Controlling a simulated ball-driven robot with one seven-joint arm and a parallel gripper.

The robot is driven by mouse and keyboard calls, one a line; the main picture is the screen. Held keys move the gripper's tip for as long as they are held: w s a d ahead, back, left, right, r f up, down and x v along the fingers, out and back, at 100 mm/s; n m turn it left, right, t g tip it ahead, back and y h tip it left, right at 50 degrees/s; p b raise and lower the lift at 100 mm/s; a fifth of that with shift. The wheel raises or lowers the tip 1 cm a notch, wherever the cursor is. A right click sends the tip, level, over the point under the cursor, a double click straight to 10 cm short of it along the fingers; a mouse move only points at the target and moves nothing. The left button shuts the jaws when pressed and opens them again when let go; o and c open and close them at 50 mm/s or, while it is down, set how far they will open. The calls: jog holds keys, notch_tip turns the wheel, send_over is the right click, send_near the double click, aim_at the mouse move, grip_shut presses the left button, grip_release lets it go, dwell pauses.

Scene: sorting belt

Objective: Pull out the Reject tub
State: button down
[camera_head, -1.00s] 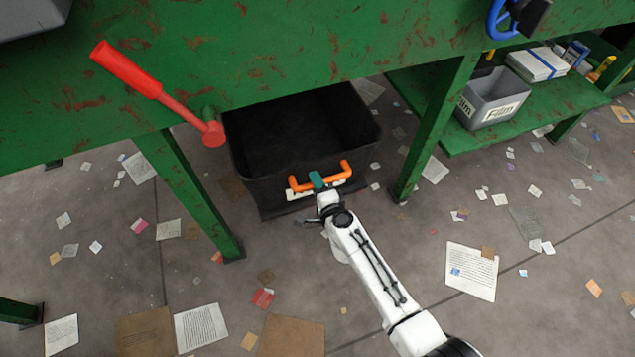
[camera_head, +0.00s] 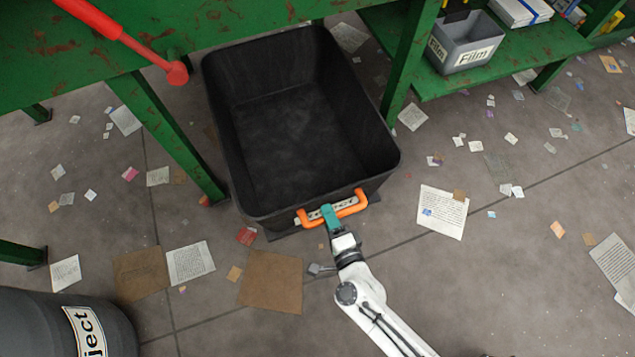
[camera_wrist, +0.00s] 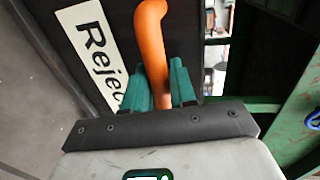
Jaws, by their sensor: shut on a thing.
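The Reject tub (camera_head: 384,168) is a large, open, empty black bin on the floor, standing mostly out in front of the green bench. An orange handle (camera_head: 350,208) is on its front wall. My gripper (camera_head: 328,214) is shut on the middle of that handle. In the wrist view, its two teal fingers (camera_wrist: 165,88) stand on either side of the orange handle (camera_wrist: 150,40). A white label (camera_wrist: 88,45) reading "Rejec", cut off by my gripper, shows on the tub's front beside the handle. In the head view the label is mostly hidden.
The green bench (camera_head: 190,45) has legs on both sides of the tub. A red lever (camera_head: 130,42) sticks out at upper left. A grey Film bin (camera_head: 465,45) sits on the lower shelf at right. A dark round bin (camera_head: 50,325) labelled "ject" stands at lower left. Paper scraps litter the floor.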

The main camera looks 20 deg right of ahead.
jog(key=f+v, duration=0.1)
jog(key=v, duration=0.7)
jog(key=shift+s+f, duration=0.25)
jog(key=shift+f, duration=0.1)
jog(key=c, duration=1.1)
grip_release()
jog(key=shift+o, duration=0.2)
